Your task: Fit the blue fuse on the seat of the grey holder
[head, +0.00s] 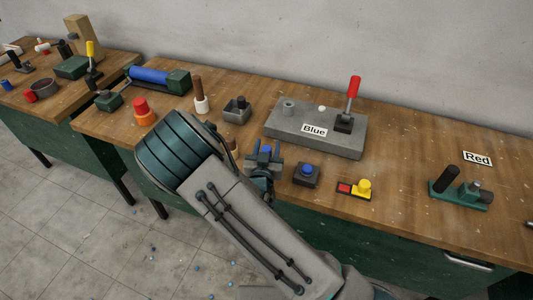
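The grey holder appears to be the long grey block (375,137) labelled "Blue" at the back of the bench. It has a short round grey socket (289,106) on its left and a red-handled lever on its right. My gripper (265,150) is just in front of its left end, over the front of the bench. A small blue piece shows between the fingers; I cannot tell whether they are closed on it or whether it is the fuse. A dark block (305,179) with a blue round top (308,169) stands right of my gripper.
A blue roller (150,75) lies in a green stand at the left. A small grey open box (237,110) is left of the grey block. A red-and-yellow piece (354,190) and a green fixture (462,197) stand to the right. My arm hides part of the front edge.

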